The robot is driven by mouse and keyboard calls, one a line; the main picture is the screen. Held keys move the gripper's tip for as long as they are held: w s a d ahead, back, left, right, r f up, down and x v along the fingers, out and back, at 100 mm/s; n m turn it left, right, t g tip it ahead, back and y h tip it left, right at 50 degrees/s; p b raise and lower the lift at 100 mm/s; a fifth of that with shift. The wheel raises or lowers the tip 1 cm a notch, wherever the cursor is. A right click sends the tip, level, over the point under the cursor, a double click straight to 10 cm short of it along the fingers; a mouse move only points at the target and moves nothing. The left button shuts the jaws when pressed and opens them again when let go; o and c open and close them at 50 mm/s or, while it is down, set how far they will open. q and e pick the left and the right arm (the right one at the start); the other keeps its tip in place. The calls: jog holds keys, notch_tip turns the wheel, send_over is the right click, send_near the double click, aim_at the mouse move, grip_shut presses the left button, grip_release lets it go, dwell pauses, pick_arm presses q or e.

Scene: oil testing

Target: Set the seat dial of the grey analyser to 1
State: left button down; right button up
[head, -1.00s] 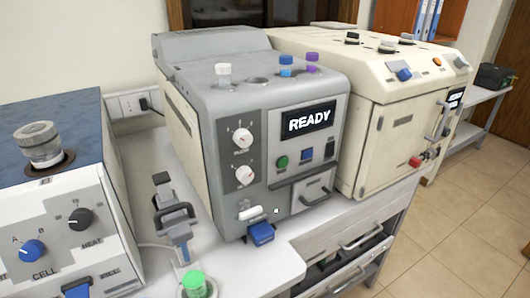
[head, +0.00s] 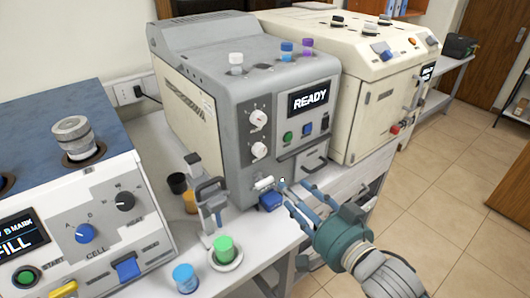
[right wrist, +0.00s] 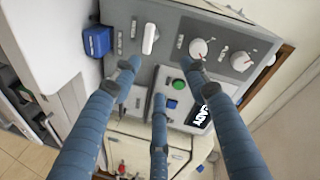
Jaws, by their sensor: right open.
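The grey analyser (head: 222,112) stands mid-bench, its display reading READY. Its front has two round white dials, upper (head: 258,118) and lower (head: 259,150), which also show in the right wrist view (right wrist: 240,60) (right wrist: 199,48). Below them is a white bar-shaped knob (head: 263,183), also in the right wrist view (right wrist: 150,38), with a small mark beside it. I cannot read which control is labelled seat. My right gripper (head: 292,196) is open and empty, its fingers spread in front of the lower panel, near the bar knob and blue block (head: 271,201). My left gripper is not in view.
A blue-topped machine (head: 90,180) stands at left. A clamp stand (head: 212,205), green-capped jar (head: 224,246) and blue-capped jar (head: 186,277) stand in front of the analyser's left side. A cream machine (head: 345,90) is behind right. Open floor lies at right.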

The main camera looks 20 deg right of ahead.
jog(key=t+y, duration=0.1)
send_near(262, 152)
jog(key=shift+m, duration=0.4)
jog(key=b+x, duration=0.2)
jog(key=x, duration=0.5)
jog(key=shift+w+b, duration=0.3)
jog(key=shift+w, duration=0.1)
jog(key=shift+w+a+f, duration=0.15)
jog(key=shift+w+a, duration=0.05)
jog(key=shift+w, duration=0.35)
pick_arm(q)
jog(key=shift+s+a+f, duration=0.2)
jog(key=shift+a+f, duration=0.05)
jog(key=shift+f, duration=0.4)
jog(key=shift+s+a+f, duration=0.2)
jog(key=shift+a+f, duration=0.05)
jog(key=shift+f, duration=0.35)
pick_arm(e)
grip_shut()
